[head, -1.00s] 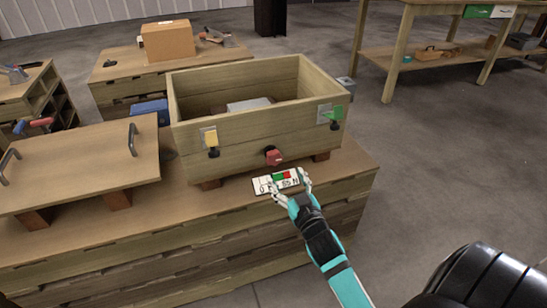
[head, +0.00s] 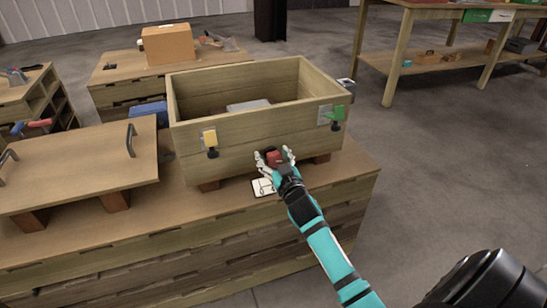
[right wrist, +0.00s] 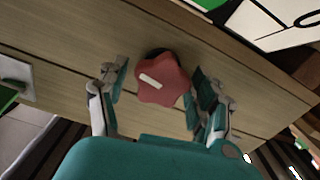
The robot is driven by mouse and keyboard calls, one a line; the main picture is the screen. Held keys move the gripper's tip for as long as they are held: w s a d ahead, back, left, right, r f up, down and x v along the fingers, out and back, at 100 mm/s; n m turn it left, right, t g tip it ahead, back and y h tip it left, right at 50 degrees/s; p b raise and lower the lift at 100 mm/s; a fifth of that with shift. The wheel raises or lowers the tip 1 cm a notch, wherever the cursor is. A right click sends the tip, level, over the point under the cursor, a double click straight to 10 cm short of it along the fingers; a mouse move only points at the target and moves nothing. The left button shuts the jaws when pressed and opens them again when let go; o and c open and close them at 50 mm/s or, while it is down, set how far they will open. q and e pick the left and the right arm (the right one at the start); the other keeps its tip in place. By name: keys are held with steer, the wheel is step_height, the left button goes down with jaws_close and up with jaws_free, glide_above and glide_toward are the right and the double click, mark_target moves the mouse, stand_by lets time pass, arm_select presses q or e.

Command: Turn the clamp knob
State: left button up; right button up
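The red lobed clamp knob (head: 273,156) sits low on the front wall of the wooden box (head: 245,146). In the right wrist view, the knob (right wrist: 163,80) shows a white bar mark on its face, slanting. My right gripper (head: 274,157) is at the knob, with one finger on each side of it. In the right wrist view the gripper (right wrist: 160,88) is open, with a visible gap on the left of the knob and a narrower one on the right. Whether a finger touches the knob is unclear. My left gripper is out of view.
A white label card (head: 263,187) lies on the bench below the knob, partly hidden by my right arm. Yellow (head: 210,140) and green (head: 336,115) latches flank the knob on the box front. A wooden lid with handles (head: 80,165) lies left.

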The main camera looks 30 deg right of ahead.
steer(key=c, duration=1)
steer(key=shift+m+p, duration=0.3)
steer(key=shift+c, duration=0.2)
steer(key=shift+r+m+p, duration=0.15)
steer(key=shift+m+p, duration=0.95)
steer(key=shift+p, duration=0.05)
steer(key=m+p, duration=0.2)
steer(key=m, duration=0.1)
steer(key=shift+d, duration=0.1)
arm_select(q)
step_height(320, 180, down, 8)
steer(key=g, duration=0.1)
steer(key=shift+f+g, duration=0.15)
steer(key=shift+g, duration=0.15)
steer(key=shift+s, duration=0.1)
arm_select(e)
steer(key=o, duration=1.2)
steer(key=shift+s, duration=0.1)
